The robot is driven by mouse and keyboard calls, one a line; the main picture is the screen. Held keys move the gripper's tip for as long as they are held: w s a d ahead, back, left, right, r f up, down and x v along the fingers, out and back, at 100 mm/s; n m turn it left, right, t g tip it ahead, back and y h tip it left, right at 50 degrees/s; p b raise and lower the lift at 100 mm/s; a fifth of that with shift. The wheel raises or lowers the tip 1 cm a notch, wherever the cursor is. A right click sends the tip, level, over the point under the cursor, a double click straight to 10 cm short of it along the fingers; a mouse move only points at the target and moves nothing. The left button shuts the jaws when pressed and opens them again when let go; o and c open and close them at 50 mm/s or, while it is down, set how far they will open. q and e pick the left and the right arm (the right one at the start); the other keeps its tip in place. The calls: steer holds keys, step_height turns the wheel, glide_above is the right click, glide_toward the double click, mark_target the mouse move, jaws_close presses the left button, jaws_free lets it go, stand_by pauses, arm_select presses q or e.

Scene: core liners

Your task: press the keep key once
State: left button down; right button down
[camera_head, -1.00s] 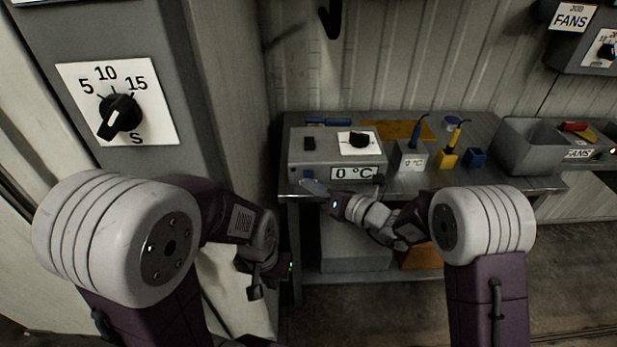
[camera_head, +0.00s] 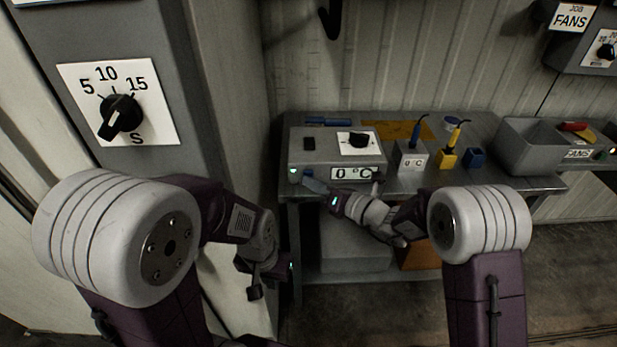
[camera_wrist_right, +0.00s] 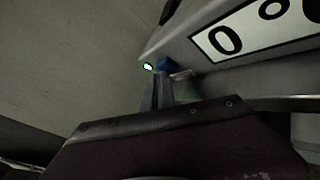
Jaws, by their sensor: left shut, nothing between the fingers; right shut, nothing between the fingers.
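A grey control box (camera_head: 337,148) stands at the left of the steel bench, its front display reading 0 °C. A small blue key, unlabelled as far as I can see, is low on its front left and shows in the right wrist view (camera_wrist_right: 167,63). A small lamp (camera_head: 295,176) left of the key glows green. My right gripper (camera_head: 312,184) is shut and empty, its fingertips close in front of the key; I cannot tell whether they touch it. My left gripper (camera_head: 262,284) is shut and empty, low beside the bench's left end.
The box top carries a black switch (camera_head: 309,144) and a black dial (camera_head: 360,139). Tools in holders and a small blue block (camera_head: 475,158) stand to the right. A grey bin (camera_head: 530,148) is further right. A large dial panel (camera_head: 118,105) stands at the left.

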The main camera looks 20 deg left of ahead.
steer(key=shift+w, duration=0.1)
stand_by(0.5)
steer(key=shift+s+d, duration=0.25)
steer(key=shift+s, duration=0.65)
steer(key=shift+s+d+b, duration=0.25)
steer(key=shift+s+b, duration=0.05)
steer(key=shift+s, duration=0.5)
steer(key=shift+s+d+b, duration=0.2)
steer(key=shift+s+b, duration=0.1)
steer(key=shift+s, duration=0.55)
steer(key=shift+s+d+b, duration=0.25)
steer(key=shift+s+b, duration=0.05)
steer(key=shift+s, duration=0.5)
steer(key=shift+f, duration=0.1)
